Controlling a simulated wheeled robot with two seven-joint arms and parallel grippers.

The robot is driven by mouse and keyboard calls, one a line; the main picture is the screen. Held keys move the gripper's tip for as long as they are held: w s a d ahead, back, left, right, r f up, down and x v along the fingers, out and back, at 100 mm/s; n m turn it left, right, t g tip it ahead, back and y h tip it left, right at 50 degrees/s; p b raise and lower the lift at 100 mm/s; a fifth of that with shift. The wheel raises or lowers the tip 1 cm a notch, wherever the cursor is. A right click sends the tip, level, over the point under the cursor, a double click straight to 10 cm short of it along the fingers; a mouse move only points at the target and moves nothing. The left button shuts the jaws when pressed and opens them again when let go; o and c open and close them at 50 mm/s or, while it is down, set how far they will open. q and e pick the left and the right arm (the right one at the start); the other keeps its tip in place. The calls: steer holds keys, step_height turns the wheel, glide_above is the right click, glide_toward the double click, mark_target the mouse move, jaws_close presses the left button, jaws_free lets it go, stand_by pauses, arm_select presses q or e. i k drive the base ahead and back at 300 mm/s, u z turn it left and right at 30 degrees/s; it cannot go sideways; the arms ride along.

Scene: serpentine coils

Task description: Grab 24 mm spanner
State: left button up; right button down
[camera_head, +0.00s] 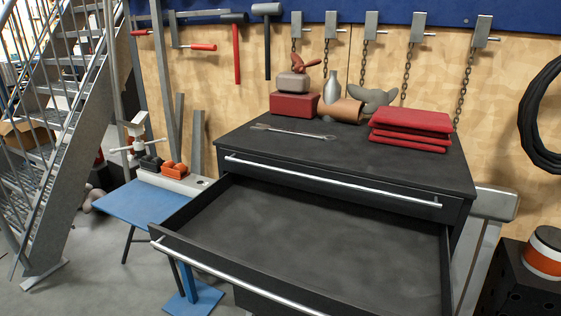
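A silver spanner (292,132) lies flat on the black top of the tool cabinet (340,155), toward its back left. Its size marking is too small to read. It lies in front of a red box. Neither of my grippers shows in the head view.
The cabinet's open drawer (320,230) juts out toward me and looks empty. A blue bench (140,200) is left. Metal stairs rise at far left.

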mark_target(261, 127)
steer(key=u, duration=1.4)
steer(key=i, duration=1.15)
steer(key=z, duration=0.05)
